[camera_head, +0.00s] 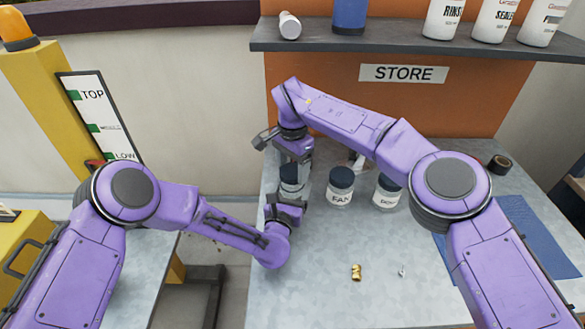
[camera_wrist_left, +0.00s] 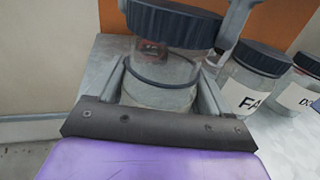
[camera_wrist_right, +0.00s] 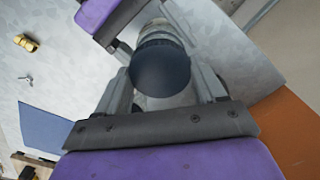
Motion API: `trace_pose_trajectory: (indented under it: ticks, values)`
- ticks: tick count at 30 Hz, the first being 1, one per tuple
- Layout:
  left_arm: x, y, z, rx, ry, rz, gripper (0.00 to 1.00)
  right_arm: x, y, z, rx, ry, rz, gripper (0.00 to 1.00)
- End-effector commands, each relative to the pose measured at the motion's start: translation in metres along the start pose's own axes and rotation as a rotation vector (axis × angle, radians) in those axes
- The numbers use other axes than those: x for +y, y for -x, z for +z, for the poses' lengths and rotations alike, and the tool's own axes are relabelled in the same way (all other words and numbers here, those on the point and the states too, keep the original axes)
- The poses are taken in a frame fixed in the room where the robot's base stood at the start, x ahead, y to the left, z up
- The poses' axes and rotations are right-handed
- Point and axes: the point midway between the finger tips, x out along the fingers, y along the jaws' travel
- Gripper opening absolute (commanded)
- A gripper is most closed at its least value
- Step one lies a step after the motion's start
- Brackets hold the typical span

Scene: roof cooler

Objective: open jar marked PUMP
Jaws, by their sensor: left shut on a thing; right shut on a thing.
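A clear jar (camera_head: 291,188) with a dark lid stands at the left of the row on the grey bench; no label of it shows. In the left wrist view my left gripper (camera_wrist_left: 160,90) is shut on the jar's glass body (camera_wrist_left: 160,72), a finger on each side. The dark ribbed lid (camera_wrist_left: 172,22) sits above. My right gripper (camera_wrist_right: 163,85) comes down from above and is shut on the lid (camera_wrist_right: 160,68). I cannot tell whether the lid is loose. In the head view my right gripper (camera_head: 292,163) is above my left gripper (camera_head: 285,205).
A jar marked FAN (camera_head: 340,188) and another jar (camera_head: 387,191) with a partly readable label stand just right. A brass fitting (camera_head: 356,272) and a small metal piece (camera_head: 402,271) lie in front. A blue mat (camera_head: 530,235) and tape roll (camera_head: 499,164) are right. A shelf (camera_head: 400,43) overhangs behind.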

Motion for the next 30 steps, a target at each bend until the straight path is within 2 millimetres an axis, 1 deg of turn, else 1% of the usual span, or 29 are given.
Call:
trace_pose_trajectory:
  ticks: [5, 8, 13, 15, 19, 20, 21, 22, 28, 30]
  values:
    - [0.000, 0.000, -0.001, 0.001, -0.001, 0.001, 0.00, 0.000, 0.002, 0.000, 0.001, 0.000, 0.000, 0.33]
    - [0.000, 0.000, 0.000, 0.001, -0.001, 0.001, 0.00, 0.000, 0.013, 0.000, 0.002, 0.000, -0.001, 0.33]
    - [0.000, 0.000, -0.001, 0.001, -0.001, 0.001, 0.00, 0.000, 0.037, 0.001, 0.001, 0.000, 0.000, 0.33]
    - [0.000, 0.000, -0.001, 0.001, -0.001, 0.001, 0.00, 0.000, 0.040, 0.001, 0.000, 0.001, 0.000, 0.33]
    - [0.000, 0.000, -0.001, 0.001, 0.000, 0.000, 0.00, 0.000, 0.040, 0.000, 0.000, 0.001, 0.000, 0.33]
    - [0.000, 0.000, -0.001, 0.001, -0.001, 0.000, 0.86, 0.000, 0.040, 0.000, 0.000, 0.001, 0.000, 0.33]
    - [0.000, 0.000, 0.000, 0.001, 0.000, 0.000, 0.99, 0.000, 0.040, 0.000, 0.000, 0.001, 0.000, 0.33]
    - [0.000, 0.000, 0.000, 0.001, 0.000, 0.000, 1.00, 0.000, 0.040, 0.000, 0.000, 0.001, 0.000, 0.33]
    - [0.000, 0.001, 0.000, 0.000, 0.000, 0.000, 1.00, 0.000, 0.039, 0.000, 0.000, 0.000, 0.000, 0.33]
    - [0.000, 0.005, -0.001, 0.001, -0.001, -0.001, 1.00, 0.000, 0.037, 0.000, 0.000, 0.000, 0.001, 0.33]
